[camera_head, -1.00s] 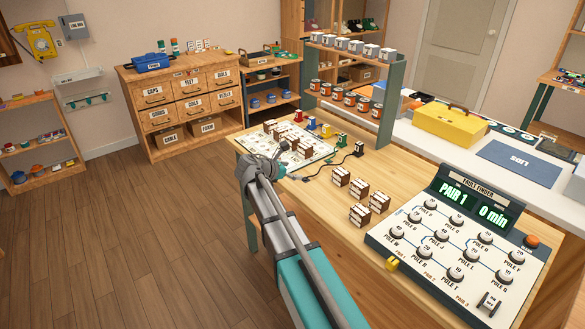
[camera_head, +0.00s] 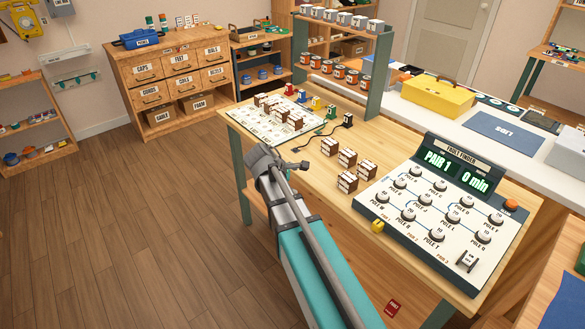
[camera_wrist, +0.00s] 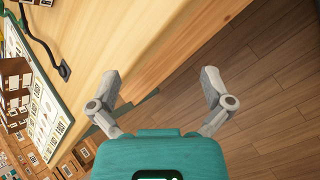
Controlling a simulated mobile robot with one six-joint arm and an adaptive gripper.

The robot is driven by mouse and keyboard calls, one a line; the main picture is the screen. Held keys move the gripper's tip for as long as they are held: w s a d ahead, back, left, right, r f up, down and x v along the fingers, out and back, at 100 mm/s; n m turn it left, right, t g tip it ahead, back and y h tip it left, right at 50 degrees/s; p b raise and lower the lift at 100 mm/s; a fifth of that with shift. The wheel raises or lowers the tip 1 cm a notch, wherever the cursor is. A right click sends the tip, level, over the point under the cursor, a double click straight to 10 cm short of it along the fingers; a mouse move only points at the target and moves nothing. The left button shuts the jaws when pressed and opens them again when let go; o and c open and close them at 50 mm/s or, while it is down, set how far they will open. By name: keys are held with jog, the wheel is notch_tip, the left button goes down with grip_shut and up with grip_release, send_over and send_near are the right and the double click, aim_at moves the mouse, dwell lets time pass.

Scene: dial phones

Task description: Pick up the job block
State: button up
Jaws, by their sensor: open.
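Several small brown blocks with white faces (camera_head: 347,157) stand on the wooden workbench, between the board and the fault finder panel. More such blocks (camera_head: 295,122) stand on a white printed board (camera_head: 262,130) at the bench's far left. I cannot tell which one is the job block. My gripper (camera_head: 284,164) is at the bench's left edge, short of the blocks in the head view. In the wrist view, my gripper (camera_wrist: 160,82) has its fingers wide apart with nothing between them, over the bench edge. Blocks (camera_wrist: 16,82) show at that view's left edge.
The fault finder panel (camera_head: 440,215) with several knobs fills the bench's right end. A black cable with a plug (camera_head: 318,138) lies beside the board. A paint-can rack (camera_head: 338,72) stands behind. A red card (camera_head: 393,307) lies low beneath the bench. Floor at left is clear.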

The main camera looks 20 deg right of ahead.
jog(key=s+a+f+m+g+y, duration=0.1)
jog(key=s+a+f+m+y, duration=0.1)
jog(key=s+m, duration=0.4)
jog(key=s+a+f+m+g+y, duration=0.1)
jog(key=s+a+m+y, duration=0.3)
jog(key=s, duration=0.6)
jog(key=shift+s+a+f+m+y, duration=0.25)
jog(key=shift+f+m+y, duration=0.5)
jog(key=shift+m, duration=0.65)
jog(key=shift+r, duration=0.1)
